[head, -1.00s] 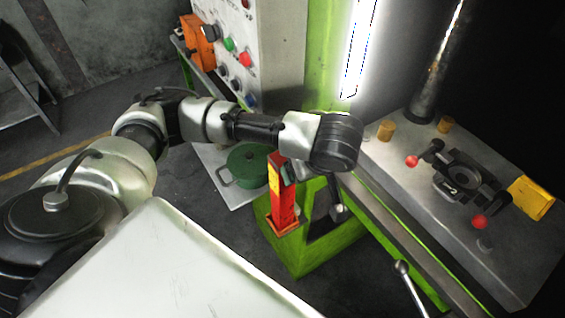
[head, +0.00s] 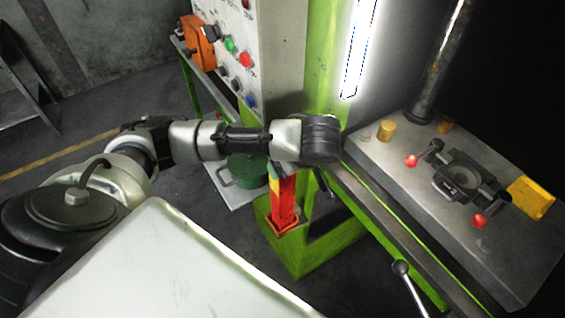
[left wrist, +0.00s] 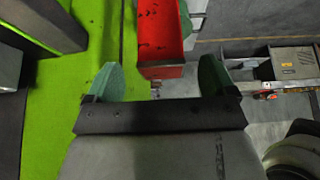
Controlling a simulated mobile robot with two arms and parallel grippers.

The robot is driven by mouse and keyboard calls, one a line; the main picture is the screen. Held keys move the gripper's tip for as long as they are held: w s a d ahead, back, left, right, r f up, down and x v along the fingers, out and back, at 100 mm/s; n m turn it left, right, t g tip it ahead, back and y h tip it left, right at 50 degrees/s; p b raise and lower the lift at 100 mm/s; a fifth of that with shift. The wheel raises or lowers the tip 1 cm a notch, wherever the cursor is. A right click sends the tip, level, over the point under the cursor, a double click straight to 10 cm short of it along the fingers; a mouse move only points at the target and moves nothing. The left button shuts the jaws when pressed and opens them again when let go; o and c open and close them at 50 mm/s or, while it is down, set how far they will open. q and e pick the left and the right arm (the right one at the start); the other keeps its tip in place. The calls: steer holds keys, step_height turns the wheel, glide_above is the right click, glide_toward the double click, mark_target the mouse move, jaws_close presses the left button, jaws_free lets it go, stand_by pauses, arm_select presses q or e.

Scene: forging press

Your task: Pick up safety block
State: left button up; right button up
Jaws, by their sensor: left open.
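The safety block appears to be the upright red block with a yellow patch (head: 285,203), standing in an orange holder (head: 283,226) on the green press frame. In the left wrist view the red block (left wrist: 163,45) reaches down between my two green fingertips, with a gap on each side. My left gripper (left wrist: 160,80) is open and empty. In the head view my left wrist hangs over the block's upper end and hides most of the gripper. I cannot tell how deep the block is between the fingers. My right gripper is not in view.
The green press frame (head: 310,238) stands close to the block. The press bed (head: 395,165), with a die and red-knobbed handles, is at the right. A green pot (head: 246,170) is on a plate behind my arm. A control panel (head: 240,60) rises behind it.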

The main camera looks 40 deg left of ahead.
arm_select(q)
steer(key=x, duration=0.5)
steer(key=shift+a, duration=0.2)
jaws_close()
steer(key=shift+w, duration=0.1)
